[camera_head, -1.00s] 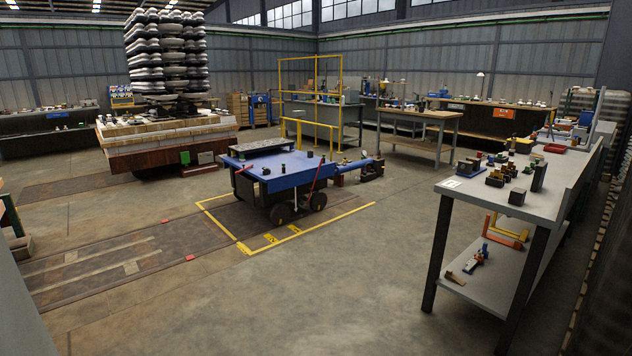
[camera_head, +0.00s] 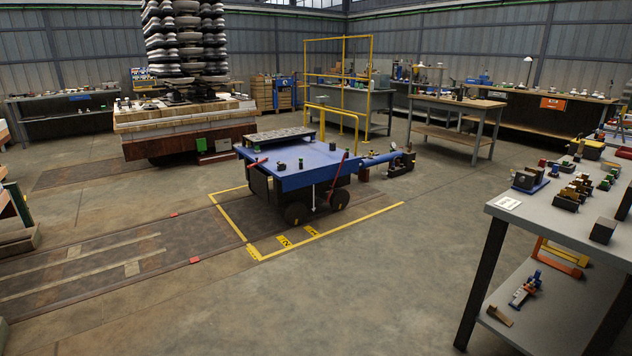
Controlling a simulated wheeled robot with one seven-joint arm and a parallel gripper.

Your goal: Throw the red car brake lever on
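A low blue car (camera_head: 306,178) on dark wheels stands in the middle of the floor, partly inside a yellow floor outline (camera_head: 345,226). A red lever (camera_head: 338,169) slants up along its near right side, its top above the deck edge. A second, shorter red bar (camera_head: 258,163) lies at a low slant near the deck's left edge. I cannot tell for sure which one is the brake lever, or its setting. A white upright rod (camera_head: 314,197) hangs at the near side. My gripper is not in view.
A grey workbench (camera_head: 541,217) with small parts stands close at the right. A tall insulator stack (camera_head: 186,45) stands on a wooden-sided base (camera_head: 190,138) behind left. A yellow rail frame (camera_head: 338,82) stands behind the car. The floor in front (camera_head: 330,300) is clear.

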